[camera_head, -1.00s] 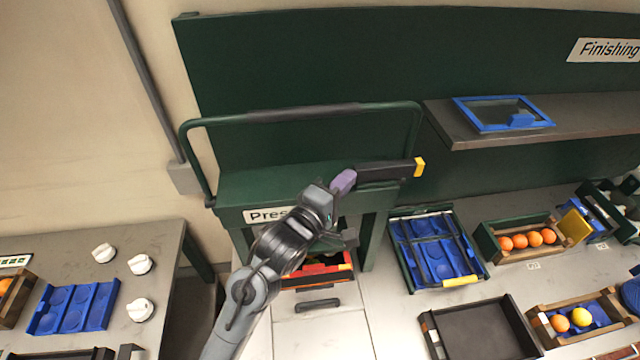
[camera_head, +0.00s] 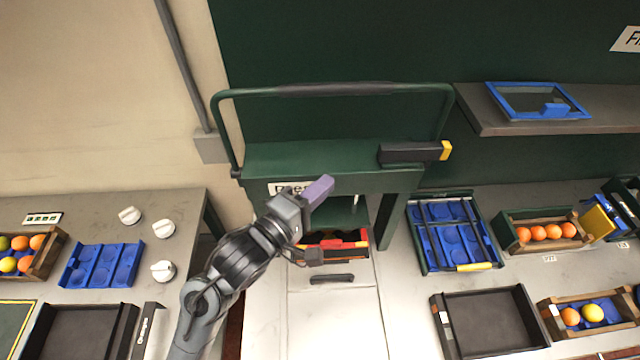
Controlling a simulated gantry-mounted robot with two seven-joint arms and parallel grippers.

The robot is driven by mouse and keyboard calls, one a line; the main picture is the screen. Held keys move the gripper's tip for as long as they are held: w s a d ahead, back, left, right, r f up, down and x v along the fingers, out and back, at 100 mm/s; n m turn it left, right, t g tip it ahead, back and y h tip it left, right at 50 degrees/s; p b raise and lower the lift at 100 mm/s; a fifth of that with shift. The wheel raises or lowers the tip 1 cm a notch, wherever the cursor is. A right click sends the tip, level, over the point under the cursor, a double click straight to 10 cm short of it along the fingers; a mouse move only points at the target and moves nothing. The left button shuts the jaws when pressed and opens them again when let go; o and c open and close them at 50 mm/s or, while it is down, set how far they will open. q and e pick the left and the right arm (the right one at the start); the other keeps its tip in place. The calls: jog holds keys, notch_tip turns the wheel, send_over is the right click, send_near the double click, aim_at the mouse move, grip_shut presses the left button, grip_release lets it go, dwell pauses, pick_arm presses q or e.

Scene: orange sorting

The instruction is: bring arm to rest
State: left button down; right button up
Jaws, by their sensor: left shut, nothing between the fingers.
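My left arm comes in from the bottom left. Its gripper (camera_head: 318,190) is shut and empty, its purple fingers pointing up and right, and it shows in front of the green press (camera_head: 290,155) and its label. A black handle with a yellow end (camera_head: 412,152) juts out at the right of the press, apart from my gripper. My right gripper is not in view.
A drawer with red and dark contents (camera_head: 338,250) is below the press. A blue tray (camera_head: 102,265) and white knobs (camera_head: 163,228) are on the left table. On the right are a blue-lined tray (camera_head: 447,232), a crate of oranges (camera_head: 505,232) and an empty black tray (camera_head: 490,322).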

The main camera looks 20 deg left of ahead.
pick_arm(q)
jog(key=s+a+f+m+g+y+p, duration=0.2)
jog(key=s+a+f+m+g+p, duration=0.1)
jog(key=s, duration=0.5)
jog(key=s+a+f+m+g+y+p, duration=0.2)
jog(key=s+a+f+m+g+y, duration=0.1)
jog(key=s+f+m, duration=0.4)
jog(key=s+a+f+m+g+y+p, duration=0.2)
jog(key=s+a+f+m+g+p, duration=0.1)
jog(key=s, duration=0.7)
notch_tip(320, 180, down, 5)
jog(key=a+m+g, duration=0.1)
jog(key=a+g, duration=0.1)
jog(key=g, duration=0.1)
jog(key=shift+s+a+r+m+g+y+p, duration=0.2)
jog(key=shift+a+m+g+y+p, duration=0.1)
jog(key=shift+m+p, duration=0.1)
